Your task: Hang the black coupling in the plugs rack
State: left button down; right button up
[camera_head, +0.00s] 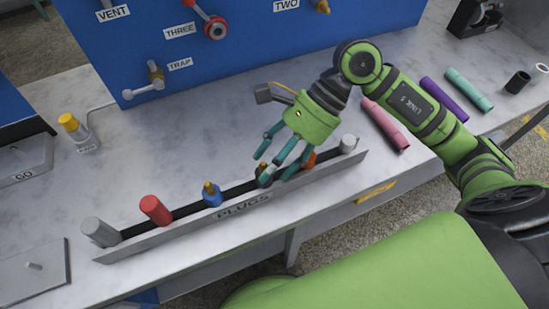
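The plugs rack (235,212) is a long grey strip labelled PLUGS along the table's front edge. It holds a grey plug (100,232), a red plug (155,210), a blue plug with a brass tip (212,194), an orange piece (309,159) and a pale grey plug (348,143). My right gripper (272,168) is over the rack, right of its middle, with its teal fingers spread. A dark piece with a brass tip (263,168) shows among the fingers, partly hidden. I cannot tell whether it is the black coupling or whether the fingers touch it. My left gripper is out of view.
A blue panel (240,45) with labelled fittings stands behind the rack. Pink (386,125), purple (443,99) and teal (468,90) tubes and a black cylinder (517,83) lie or stand at right. The table between rack and panel is clear.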

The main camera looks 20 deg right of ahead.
jog(key=shift+w+d+r, duration=0.15)
jog(key=shift+d, duration=0.05)
jog(key=v, duration=1.1)
jog(key=shift+r, duration=0.25)
jog(key=shift+d, duration=0.1)
